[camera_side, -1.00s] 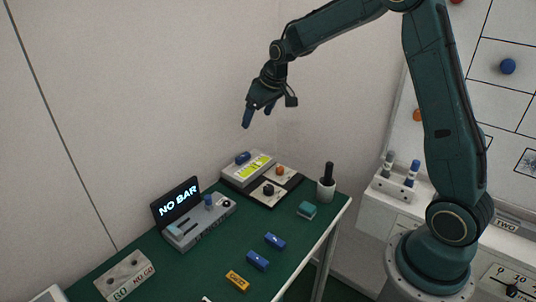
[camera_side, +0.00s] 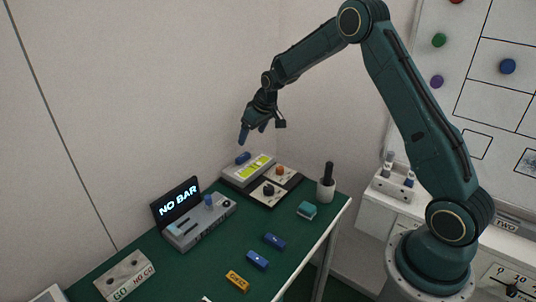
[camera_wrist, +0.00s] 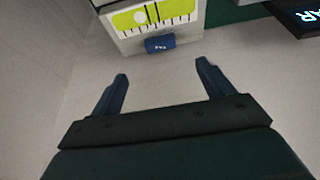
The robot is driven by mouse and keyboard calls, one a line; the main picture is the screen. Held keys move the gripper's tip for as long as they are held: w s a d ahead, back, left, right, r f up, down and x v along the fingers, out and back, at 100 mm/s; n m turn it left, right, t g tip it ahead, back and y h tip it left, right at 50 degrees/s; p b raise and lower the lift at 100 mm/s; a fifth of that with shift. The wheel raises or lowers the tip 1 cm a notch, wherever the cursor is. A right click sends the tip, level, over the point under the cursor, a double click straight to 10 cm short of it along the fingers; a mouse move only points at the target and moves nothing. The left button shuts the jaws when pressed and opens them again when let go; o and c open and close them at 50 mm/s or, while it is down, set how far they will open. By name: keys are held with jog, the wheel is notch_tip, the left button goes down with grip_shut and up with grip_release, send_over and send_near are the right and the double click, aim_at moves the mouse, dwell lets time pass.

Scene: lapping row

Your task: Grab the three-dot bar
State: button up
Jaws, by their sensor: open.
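A blue bar (camera_wrist: 160,43) with what look like three small pale dots shows in the wrist view, beside the yellow-green scale of a light device. In the side view this blue bar (camera_side: 243,158) lies at the back end of the device (camera_side: 240,178); its dots are too small to read there. My gripper (camera_side: 253,131) is open and empty above the bar. In the wrist view the bar lies beyond the gap between my fingertips (camera_wrist: 162,72), apart from both.
Two blue bars (camera_side: 274,241) (camera_side: 257,260) and a yellow bar (camera_side: 237,281) lie on the green table (camera_side: 210,262). A "NO BAR" display (camera_side: 178,204), a gauge box (camera_side: 200,224), a teal block (camera_side: 307,210) and a cup (camera_side: 326,190) stand around. Walls rise close behind.

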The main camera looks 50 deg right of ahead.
send_over(243, 155)
jog(key=s, duration=0.3)
jog(key=shift+a+f, duration=0.15)
jog(key=shift+f, duration=2.65)
jog(key=shift+w+f, duration=0.1)
jog(key=shift+x, duration=2.5)
jog(key=c, duration=1.1)
